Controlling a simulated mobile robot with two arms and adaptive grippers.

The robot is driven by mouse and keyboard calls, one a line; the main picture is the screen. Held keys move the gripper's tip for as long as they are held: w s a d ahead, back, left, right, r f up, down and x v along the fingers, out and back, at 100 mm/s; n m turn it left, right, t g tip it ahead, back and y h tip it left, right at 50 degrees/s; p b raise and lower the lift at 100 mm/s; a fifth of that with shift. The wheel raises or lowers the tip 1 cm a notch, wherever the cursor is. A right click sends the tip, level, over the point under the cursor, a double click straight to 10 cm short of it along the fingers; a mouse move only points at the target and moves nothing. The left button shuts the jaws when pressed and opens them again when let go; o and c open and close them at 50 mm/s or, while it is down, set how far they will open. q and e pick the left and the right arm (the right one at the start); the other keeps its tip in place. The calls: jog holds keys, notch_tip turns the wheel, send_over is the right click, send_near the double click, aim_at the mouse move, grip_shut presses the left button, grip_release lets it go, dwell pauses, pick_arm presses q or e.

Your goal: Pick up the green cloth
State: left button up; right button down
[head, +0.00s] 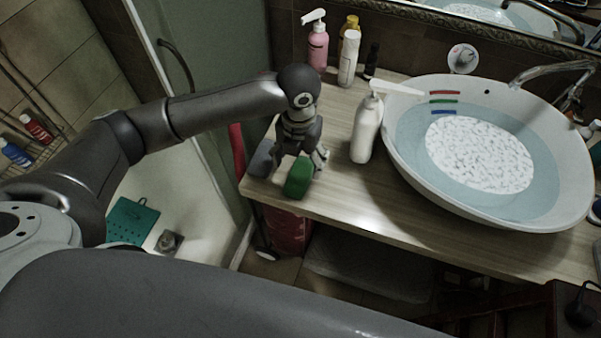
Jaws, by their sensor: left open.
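The green cloth (299,178) looks like a small thick folded block. It lies at the front left corner of the wooden counter (340,200). My left gripper (297,163) points down just behind and above the cloth. It is open, with one finger to the left of the cloth and the other to the right. I cannot tell whether the fingers touch it. My right gripper is out of view.
A grey item (262,159) lies left of the cloth. A white pump bottle (366,130) and the basin (400,155) stand to the right. A pink bottle (317,48) and several others stand behind. The front counter strip right of the cloth is clear.

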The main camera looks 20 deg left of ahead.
aim_at(300, 172)
pick_arm(q)
jog(key=shift+f, duration=0.45)
notch_tip(300, 172, down, 4)
jog(key=shift+d+f+p, duration=0.15)
jog(key=shift+p, duration=0.6)
jog(key=shift+c, duration=0.2)
jog(key=c, duration=0.9)
